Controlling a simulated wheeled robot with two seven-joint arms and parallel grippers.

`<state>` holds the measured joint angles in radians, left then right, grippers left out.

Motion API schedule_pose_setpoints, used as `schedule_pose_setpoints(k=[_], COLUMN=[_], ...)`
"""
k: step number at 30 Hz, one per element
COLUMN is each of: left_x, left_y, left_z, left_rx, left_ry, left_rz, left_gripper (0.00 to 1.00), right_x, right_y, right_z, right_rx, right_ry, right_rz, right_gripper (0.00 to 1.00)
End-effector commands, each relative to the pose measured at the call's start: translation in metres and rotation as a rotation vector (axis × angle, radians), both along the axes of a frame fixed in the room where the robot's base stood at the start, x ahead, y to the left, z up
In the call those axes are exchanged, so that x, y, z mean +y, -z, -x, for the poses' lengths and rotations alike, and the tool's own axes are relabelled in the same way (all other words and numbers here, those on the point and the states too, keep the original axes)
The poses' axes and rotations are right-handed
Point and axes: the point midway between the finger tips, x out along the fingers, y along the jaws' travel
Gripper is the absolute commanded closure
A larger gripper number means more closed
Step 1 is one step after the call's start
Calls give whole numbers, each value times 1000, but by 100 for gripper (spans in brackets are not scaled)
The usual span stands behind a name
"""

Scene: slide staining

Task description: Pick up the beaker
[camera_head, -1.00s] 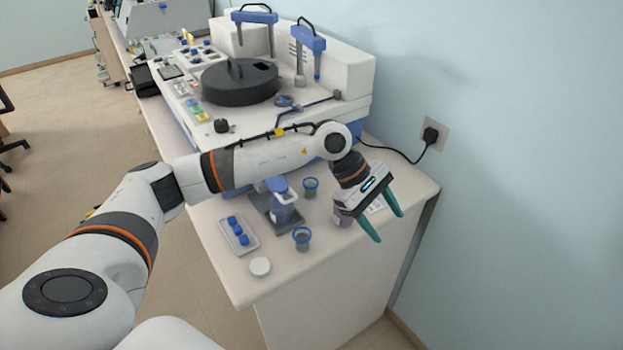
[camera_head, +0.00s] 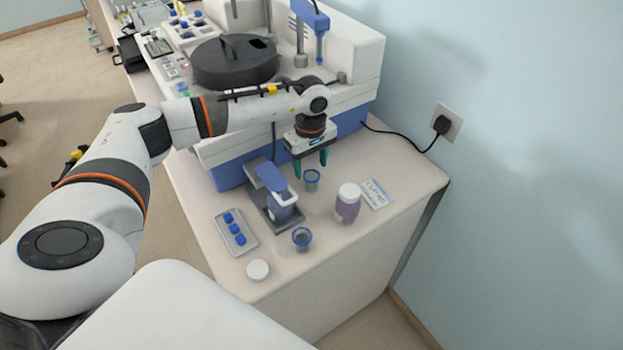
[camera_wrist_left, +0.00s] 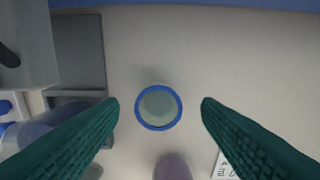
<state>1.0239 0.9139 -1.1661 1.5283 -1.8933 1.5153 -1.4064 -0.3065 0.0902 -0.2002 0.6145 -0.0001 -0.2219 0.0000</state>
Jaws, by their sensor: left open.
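A small beaker (camera_head: 312,181) with a blue rim stands upright on the white counter, beside the blue and grey device. My left gripper (camera_head: 311,169) points down over it, open and empty. In the left wrist view the beaker (camera_wrist_left: 158,107) shows from above, between the two green fingers (camera_wrist_left: 160,105), with a gap on each side. A second blue-rimmed beaker (camera_head: 302,238) stands nearer the counter's front edge. My right gripper is not in view.
The blue and grey device (camera_head: 275,190) stands left of the beaker. A purple bottle with a white cap (camera_head: 347,205) and a label card (camera_head: 376,194) are to the right. A tray with blue caps (camera_head: 247,243) and a white lid (camera_head: 258,270) lie near the front. The large staining machine (camera_head: 352,62) stands behind.

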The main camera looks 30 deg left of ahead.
Motion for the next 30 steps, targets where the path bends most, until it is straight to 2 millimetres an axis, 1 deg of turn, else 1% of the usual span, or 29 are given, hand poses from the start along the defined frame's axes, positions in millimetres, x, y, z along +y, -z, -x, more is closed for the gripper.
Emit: schedule_pose_setpoints(k=[1, 5, 6, 9, 12, 17, 18, 19, 26, 27, 30], left_x=[-2, -5, -4, -4, -4, -4, -4, -4, -4, -4, -4], left_y=[3, 23, 30, 42, 47, 47, 47, 47, 47, 47, 47], left_z=[2, 4, 4, 3, 3, 3, 3, 3, 3, 3, 3], left_rx=[4, 6, 4, 4, 1, 0, 0, 0, 0, 0, 0], left_ry=[1, 1, 0, 1, 0, 0, 0, 0, 0, 0, 0], left_rz=[0, 1, 0, 1, 1, 1, 1, 1, 1, 1, 1], left_gripper=[42, 42, 42, 42, 42, 42, 43, 48, 86, 88, 88], right_x=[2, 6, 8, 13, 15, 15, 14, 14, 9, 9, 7], right_y=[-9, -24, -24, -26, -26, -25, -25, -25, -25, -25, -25], right_z=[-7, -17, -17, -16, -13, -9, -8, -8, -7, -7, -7], right_rx=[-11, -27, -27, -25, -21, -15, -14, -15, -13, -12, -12], right_ry=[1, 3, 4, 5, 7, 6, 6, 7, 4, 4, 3], right_rz=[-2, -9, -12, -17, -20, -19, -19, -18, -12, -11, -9], right_gripper=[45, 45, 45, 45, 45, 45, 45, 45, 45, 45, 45])
